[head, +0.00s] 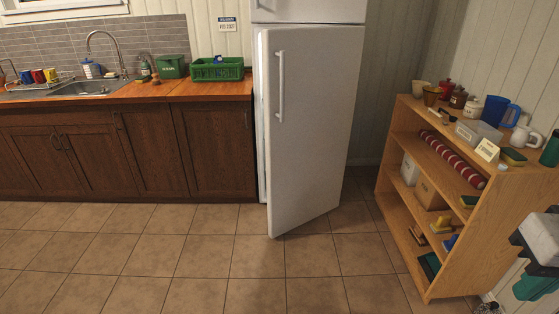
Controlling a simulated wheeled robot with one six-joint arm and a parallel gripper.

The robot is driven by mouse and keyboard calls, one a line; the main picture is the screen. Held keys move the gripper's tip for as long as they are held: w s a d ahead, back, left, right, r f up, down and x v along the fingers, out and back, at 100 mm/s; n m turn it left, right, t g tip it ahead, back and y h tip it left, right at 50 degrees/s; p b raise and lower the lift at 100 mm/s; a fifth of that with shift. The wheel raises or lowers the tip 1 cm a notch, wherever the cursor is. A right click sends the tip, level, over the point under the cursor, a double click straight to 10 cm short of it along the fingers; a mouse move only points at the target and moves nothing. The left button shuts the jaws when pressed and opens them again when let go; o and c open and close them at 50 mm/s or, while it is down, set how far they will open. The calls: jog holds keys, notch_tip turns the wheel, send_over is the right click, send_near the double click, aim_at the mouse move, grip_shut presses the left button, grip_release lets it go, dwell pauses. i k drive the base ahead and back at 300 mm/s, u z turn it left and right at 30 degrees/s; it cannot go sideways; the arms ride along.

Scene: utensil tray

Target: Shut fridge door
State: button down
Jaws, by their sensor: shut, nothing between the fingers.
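The white fridge (306,10) stands at the back, right of the counter. Its tall lower door (315,130) is ajar. The door's left edge, the one with the vertical handle (281,86), swings out toward me, and its bottom left corner is over the floor tiles. The right edge stays by the fridge body. A narrow strip of the fridge body shows left of the door; the inside is hidden behind it. The upper door looks shut.
A wooden shelf (450,215) with mugs, jars and boxes stands on the right. A wooden counter (150,92) with a sink (92,88) and a green crate (217,69) is on the left. The tiled floor (230,270) before the fridge is clear.

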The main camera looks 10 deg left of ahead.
aim_at(311, 75)
jog(key=u, duration=0.65)
jog(key=i, duration=0.35)
jog(key=u, duration=0.55)
jog(key=i, duration=1.35)
jog(key=z, duration=0.85)
